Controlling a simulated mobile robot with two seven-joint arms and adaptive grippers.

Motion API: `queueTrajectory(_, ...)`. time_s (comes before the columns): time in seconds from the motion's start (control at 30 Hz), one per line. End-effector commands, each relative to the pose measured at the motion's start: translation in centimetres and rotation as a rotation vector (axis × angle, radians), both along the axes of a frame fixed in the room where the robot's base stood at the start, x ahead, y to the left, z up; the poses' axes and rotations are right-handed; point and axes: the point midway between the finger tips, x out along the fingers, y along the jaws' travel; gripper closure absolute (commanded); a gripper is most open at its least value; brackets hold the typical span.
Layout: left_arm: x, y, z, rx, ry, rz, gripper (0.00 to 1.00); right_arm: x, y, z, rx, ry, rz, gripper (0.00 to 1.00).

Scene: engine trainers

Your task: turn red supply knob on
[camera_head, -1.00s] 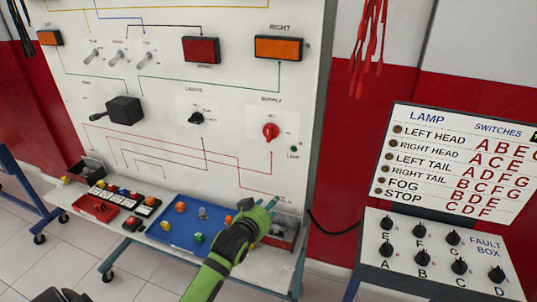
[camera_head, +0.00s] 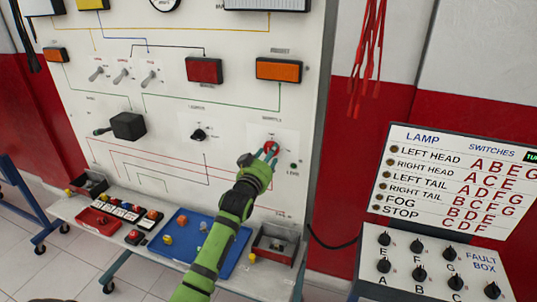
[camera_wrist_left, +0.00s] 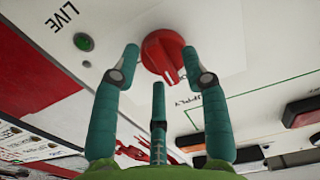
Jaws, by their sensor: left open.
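The red supply knob (camera_head: 271,146) sits on the white panel at lower right, partly covered by my left gripper's fingers in the head view. My left gripper (camera_head: 265,156) is in front of it, coming from below. In the left wrist view the knob (camera_wrist_left: 165,56) shows between and just beyond the open fingertips (camera_wrist_left: 160,62). Two teal fingers flank it and a third is below. I cannot tell whether any finger touches it. My right gripper is not in view.
A green lamp (camera_head: 293,166) marked LIVE is right of the knob. A black knob (camera_head: 199,134) is to the left. Below are a blue tray (camera_head: 229,262) and a grey bin (camera_head: 270,248) on the ledge. A fault box (camera_head: 432,262) stands at right.

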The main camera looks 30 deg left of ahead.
Motion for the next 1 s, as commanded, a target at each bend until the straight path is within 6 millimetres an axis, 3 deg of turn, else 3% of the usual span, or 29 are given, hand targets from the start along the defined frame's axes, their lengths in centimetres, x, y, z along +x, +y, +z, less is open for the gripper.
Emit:
queueTrajectory(0.27, 0.13, 0.01, -0.05, 0.001, 0.000, -0.001, 0.55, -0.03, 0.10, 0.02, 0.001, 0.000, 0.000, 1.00)
queueTrajectory(0.4, 0.13, 0.01, -0.06, 0.001, 0.000, 0.000, 1.00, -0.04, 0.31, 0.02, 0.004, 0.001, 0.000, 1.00)
queueTrajectory(0.77, 0.12, 0.01, -0.04, 0.020, 0.006, -0.001, 1.00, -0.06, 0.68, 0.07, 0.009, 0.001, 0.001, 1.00)
queueTrajectory(1.0, 0.14, 0.02, -0.02, 0.125, 0.030, -0.001, 1.00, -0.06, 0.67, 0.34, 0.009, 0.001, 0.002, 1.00)
